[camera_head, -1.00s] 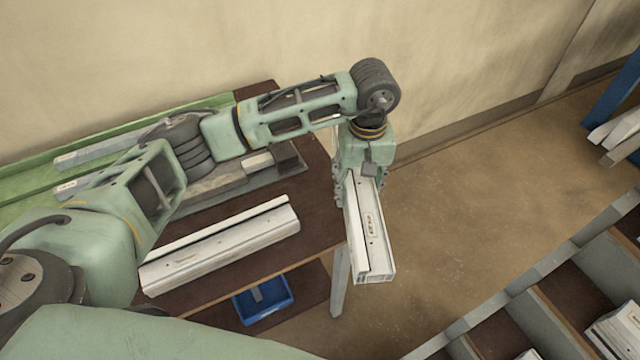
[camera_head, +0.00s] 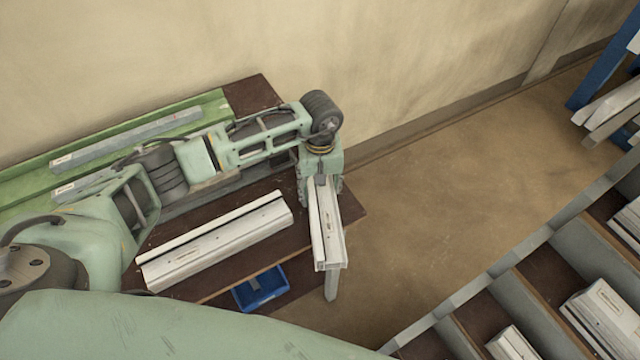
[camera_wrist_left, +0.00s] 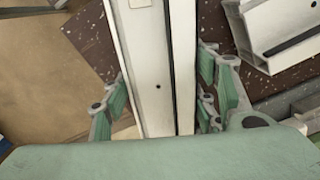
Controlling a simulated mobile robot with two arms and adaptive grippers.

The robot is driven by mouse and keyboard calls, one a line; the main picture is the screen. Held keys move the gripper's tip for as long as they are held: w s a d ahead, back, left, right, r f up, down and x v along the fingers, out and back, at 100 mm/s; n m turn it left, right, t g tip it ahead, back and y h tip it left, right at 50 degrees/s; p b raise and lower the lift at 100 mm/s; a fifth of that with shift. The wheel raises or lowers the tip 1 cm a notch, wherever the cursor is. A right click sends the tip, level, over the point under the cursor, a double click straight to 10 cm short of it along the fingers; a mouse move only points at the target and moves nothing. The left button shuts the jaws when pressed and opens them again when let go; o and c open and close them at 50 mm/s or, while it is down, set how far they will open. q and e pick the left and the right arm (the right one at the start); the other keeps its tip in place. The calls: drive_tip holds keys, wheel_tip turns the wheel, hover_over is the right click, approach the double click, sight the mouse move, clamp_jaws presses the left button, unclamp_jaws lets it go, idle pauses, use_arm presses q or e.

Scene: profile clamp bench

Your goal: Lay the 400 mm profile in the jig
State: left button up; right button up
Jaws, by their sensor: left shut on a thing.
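My left gripper (camera_head: 320,182) is shut on a white slotted profile (camera_head: 327,228) near its far end. The held profile points toward the camera, by the right edge of the brown bench. In the left wrist view the profile (camera_wrist_left: 142,60) runs between the green finger pads. No length mark is readable on it. A second white profile (camera_head: 215,240) lies on the bench, left of the held one. Behind my arm is a grey fixture (camera_head: 232,186), possibly the jig, mostly hidden. My right gripper is not in view.
A green tray (camera_head: 215,100) with grey bars (camera_head: 125,140) runs along the back of the bench. A blue bin (camera_head: 262,288) sits below the front edge. A compartmented rack (camera_head: 525,260) with white profiles stands at lower right. Floor between is clear.

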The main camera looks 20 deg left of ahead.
use_arm(q)
drive_tip(key=shift+f, duration=0.15)
drive_tip(key=o, duration=1.6)
